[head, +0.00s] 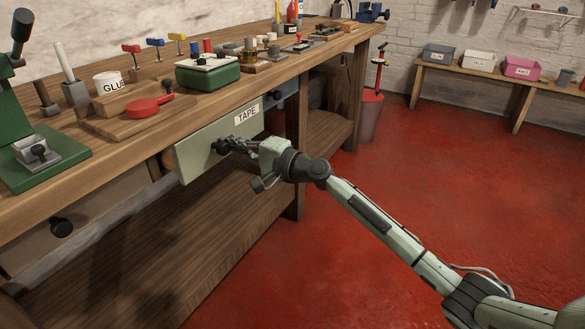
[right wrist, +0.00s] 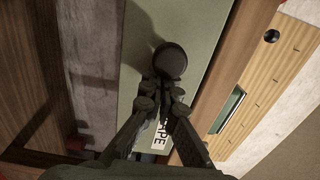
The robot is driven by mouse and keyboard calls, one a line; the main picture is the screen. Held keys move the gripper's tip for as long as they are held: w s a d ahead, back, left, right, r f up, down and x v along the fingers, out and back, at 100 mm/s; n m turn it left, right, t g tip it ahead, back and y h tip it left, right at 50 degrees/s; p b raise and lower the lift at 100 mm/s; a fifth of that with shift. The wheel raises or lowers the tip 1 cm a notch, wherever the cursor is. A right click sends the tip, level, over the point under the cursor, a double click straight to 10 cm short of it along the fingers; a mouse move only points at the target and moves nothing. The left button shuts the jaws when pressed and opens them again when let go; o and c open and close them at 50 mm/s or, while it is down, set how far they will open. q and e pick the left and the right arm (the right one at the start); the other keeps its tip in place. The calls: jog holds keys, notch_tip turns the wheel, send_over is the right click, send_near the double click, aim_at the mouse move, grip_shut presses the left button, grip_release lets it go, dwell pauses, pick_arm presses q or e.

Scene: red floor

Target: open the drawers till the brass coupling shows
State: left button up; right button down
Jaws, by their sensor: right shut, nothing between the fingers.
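A pale green drawer front (head: 196,149) labelled TAPE sits under the bench edge; its inside is hidden from me. Its dark round knob (right wrist: 170,61) shows at the fingertips in the right wrist view. My right gripper (head: 224,146) is shut and empty at this knob; I cannot tell whether it touches. It also shows in the right wrist view (right wrist: 161,88). A second drawer with a dark knob (head: 61,227) is at the lower left. A blue-grey drawer front (head: 287,88) is farther right, partly hidden. My left gripper is out of view. I see no brass coupling in a drawer.
The wooden bench top (head: 215,98) carries a green box (head: 208,77), a red round-headed tool (head: 149,107), a GLUE pot (head: 109,84) and a green machine (head: 40,170). A lower shelf (head: 190,225) runs underneath. The red floor (head: 400,170) to the right is clear.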

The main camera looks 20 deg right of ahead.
jog(key=b+x, duration=0.1)
jog(key=x, duration=0.5)
jog(key=shift+w+a+f+b, duration=0.1)
jog(key=shift+w+a+b, duration=0.1)
jog(key=shift+b, duration=0.15)
jog(key=shift+w+a, duration=0.2)
jog(key=shift+w, duration=0.15)
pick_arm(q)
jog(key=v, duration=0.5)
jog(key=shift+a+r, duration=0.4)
pick_arm(e)
jog(key=shift+r, duration=0.25)
jog(key=shift+r, duration=0.1)
